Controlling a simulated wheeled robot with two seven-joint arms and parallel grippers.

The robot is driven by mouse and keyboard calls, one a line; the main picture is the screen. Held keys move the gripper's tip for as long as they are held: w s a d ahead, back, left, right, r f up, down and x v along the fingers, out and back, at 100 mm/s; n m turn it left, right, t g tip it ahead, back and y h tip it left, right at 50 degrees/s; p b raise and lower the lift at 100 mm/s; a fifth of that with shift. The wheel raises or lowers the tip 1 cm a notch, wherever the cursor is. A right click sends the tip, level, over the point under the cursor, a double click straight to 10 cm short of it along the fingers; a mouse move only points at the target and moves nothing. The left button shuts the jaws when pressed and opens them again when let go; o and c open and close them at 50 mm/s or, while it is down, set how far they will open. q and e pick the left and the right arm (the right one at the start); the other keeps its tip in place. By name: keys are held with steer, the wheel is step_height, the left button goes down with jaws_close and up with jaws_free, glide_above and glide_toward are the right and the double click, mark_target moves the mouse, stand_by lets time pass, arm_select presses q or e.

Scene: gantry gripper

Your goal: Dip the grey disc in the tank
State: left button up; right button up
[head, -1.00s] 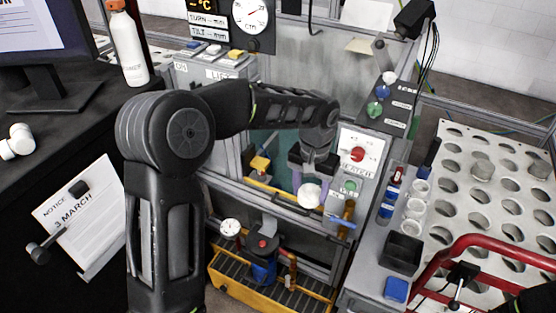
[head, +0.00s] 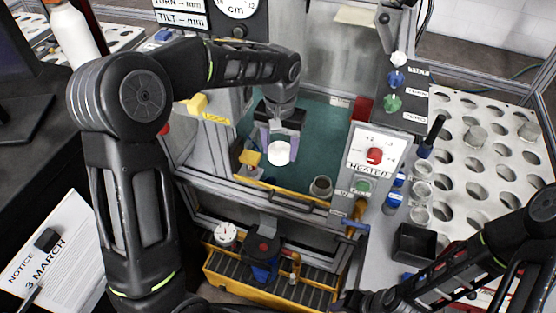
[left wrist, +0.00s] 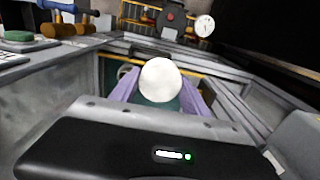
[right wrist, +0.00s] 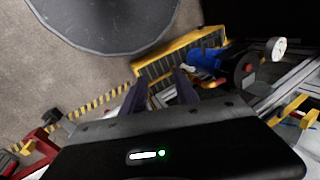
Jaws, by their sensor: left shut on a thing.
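My left gripper (head: 280,135) is shut on a pale, round white thing (head: 279,152) over the front part of the tank (head: 318,130), whose inside is teal. In the left wrist view this round thing (left wrist: 159,80) sits between the purple fingers. I cannot tell whether it touches the liquid. A grey, round, cup-like piece (head: 320,187) is at the tank's front right corner. Grey pieces (head: 475,136) stand on the perforated table; I cannot tell which is the named grey disc. My right gripper (right wrist: 160,92) is open and empty in its wrist view, low near the yellow tray.
The heater panel (head: 374,155) with a red knob stands right of the tank. A yellow block (head: 250,158) is at its front left. The yellow slatted tray (head: 270,285) with a blue device lies below. A black bin (head: 414,243) and white cups are right.

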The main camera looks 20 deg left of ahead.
steer(key=f+b, duration=0.5)
steer(key=shift+w+a+f, duration=0.1)
steer(key=shift+w+f, duration=0.1)
steer(key=shift+f, duration=0.15)
steer(key=shift+r, duration=0.1)
